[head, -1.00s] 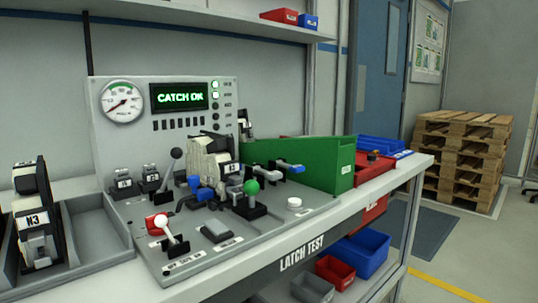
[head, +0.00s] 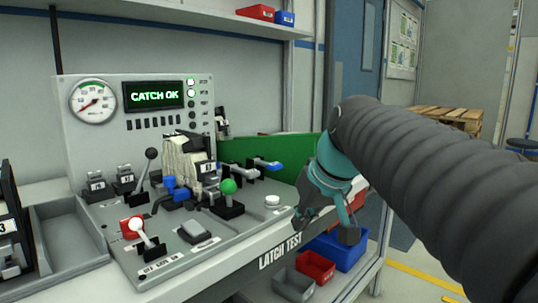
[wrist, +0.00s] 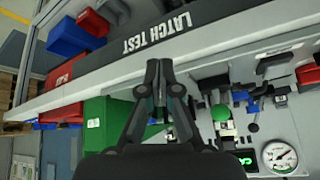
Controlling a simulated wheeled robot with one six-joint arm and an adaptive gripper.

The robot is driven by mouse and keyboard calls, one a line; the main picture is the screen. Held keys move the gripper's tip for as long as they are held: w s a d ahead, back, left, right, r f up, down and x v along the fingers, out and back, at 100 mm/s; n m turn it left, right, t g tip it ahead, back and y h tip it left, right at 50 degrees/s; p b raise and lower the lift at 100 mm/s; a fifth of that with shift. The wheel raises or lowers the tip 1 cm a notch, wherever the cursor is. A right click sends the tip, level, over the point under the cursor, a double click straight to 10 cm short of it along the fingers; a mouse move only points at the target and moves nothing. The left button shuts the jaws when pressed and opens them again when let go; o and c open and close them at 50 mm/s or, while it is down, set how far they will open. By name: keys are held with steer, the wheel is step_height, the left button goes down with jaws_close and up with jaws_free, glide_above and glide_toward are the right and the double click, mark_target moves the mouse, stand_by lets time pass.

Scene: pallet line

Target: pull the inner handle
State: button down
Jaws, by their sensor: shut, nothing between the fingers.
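The latch test panel (head: 108,215) is a grey bench fixture with several levers. A blue-tipped handle (head: 268,164) sticks out at its right side, with a darker handle (head: 248,171) beside it. I cannot tell for certain which is the inner handle. A green-knobbed lever (head: 228,186) stands in front and also shows in the wrist view (wrist: 220,113). My gripper (head: 323,222) is shut and empty, right of the panel by the bench's front edge. In the wrist view its fingertips (wrist: 159,68) are together, pointing at the bench edge.
A green board (head: 262,148) stands behind the handles, partly hidden by my arm. The display (head: 153,95) reads CATCH OK. Red and blue bins (head: 315,266) lie below the bench.

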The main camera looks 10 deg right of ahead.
steer(key=w+d+r+n+t+y, duration=0.1)
steer(key=w+d+r+n+y, duration=0.2)
steer(key=w+r, duration=1.3)
steer(key=shift+w+d+r+n+p, duration=0.3)
steer(key=shift+w+d+n, duration=0.8)
steer(key=shift+w+n, duration=0.15)
steer(key=b, duration=0.2)
glide_above(272, 163)
steer(key=s+d, duration=0.1)
steer(key=s, duration=0.1)
steer(key=f, duration=0.7)
steer(key=shift+w+d+f, duration=0.2)
steer(key=shift+s+d+f+b, duration=0.1)
steer(key=shift+f+b, duration=0.6)
steer(key=shift+f, duration=1.15)
